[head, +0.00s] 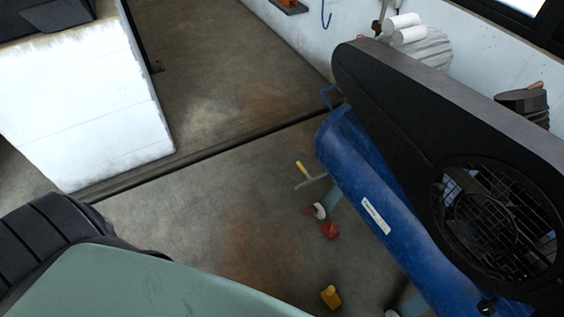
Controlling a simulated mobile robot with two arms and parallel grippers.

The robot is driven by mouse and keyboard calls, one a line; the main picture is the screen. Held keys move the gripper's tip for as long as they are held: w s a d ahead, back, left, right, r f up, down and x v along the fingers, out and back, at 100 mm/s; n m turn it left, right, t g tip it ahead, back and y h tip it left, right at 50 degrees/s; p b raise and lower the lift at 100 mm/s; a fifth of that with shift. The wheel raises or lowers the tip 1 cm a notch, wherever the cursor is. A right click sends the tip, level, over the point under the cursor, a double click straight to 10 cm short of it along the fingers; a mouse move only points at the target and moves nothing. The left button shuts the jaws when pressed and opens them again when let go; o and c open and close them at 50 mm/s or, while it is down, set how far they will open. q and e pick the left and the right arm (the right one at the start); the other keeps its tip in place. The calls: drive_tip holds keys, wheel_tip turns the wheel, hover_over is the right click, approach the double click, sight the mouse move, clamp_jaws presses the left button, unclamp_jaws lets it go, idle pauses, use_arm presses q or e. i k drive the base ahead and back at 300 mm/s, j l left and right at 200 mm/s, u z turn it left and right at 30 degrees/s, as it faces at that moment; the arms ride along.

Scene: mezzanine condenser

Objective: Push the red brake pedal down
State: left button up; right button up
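A small red pedal-like piece (330,231) shows low near the floor, beside the left end of the blue compressor tank (370,205). It sits just below a small white wheel (320,210), which has another reddish bit at its left. It is too small to tell whether the red piece is up or pressed down. Neither of my grippers is in view, so nothing is seen touching it.
A yellow piece (330,297) is below the red one. A yellow-ended T-shaped handle (308,176) stands out left of the tank. A black belt guard (420,110) covers the tank's top. A white block (85,100) stands upper left. Bare floor (210,210) lies between.

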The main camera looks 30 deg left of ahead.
sight(308, 210)
drive_tip(key=u, duration=0.65)
